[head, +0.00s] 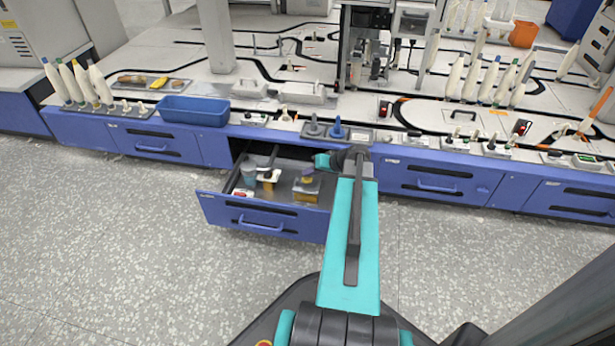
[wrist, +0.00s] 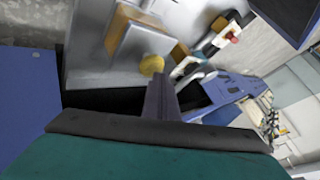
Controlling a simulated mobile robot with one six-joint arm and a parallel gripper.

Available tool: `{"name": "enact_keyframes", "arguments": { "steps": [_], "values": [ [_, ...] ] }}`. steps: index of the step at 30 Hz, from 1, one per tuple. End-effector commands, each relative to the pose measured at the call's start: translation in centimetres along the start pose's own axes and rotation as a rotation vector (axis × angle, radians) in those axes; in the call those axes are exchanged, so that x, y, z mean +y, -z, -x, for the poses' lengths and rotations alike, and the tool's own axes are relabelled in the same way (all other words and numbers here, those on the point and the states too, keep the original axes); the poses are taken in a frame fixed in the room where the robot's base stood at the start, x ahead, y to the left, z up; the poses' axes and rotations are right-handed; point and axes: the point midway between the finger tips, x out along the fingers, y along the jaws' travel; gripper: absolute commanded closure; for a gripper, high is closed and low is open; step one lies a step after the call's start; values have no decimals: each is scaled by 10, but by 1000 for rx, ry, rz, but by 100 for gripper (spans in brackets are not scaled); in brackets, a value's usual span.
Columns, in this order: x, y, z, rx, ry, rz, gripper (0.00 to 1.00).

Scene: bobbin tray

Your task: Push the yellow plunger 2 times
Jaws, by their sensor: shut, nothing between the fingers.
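The yellow plunger shows in the wrist view as a small round yellow knob (wrist: 151,65) on the near side of a grey and tan block (wrist: 140,42). My gripper (wrist: 160,79) is shut and empty, and its fingertips appear just below the knob in that view. I cannot tell whether they touch it. In the head view my gripper (head: 309,174) reaches down into the open drawer (head: 262,218), over a yellowish block (head: 306,192). The knob cannot be made out there.
The drawer also holds a grey-blue cup (head: 248,171), a yellow and black item (head: 268,177) and a white and red box (head: 243,194) on the left. A blue bin (head: 194,110) stands on the bench above. The drawer's walls surround my gripper.

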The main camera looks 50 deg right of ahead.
Motion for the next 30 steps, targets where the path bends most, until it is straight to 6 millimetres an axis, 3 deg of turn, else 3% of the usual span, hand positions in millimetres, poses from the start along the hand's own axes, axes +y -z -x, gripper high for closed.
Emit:
{"name": "enact_keyframes", "arguments": {
  "steps": [30],
  "values": [
    [5, -5, -6, -2, -1, 0, 100]
  ]
}}
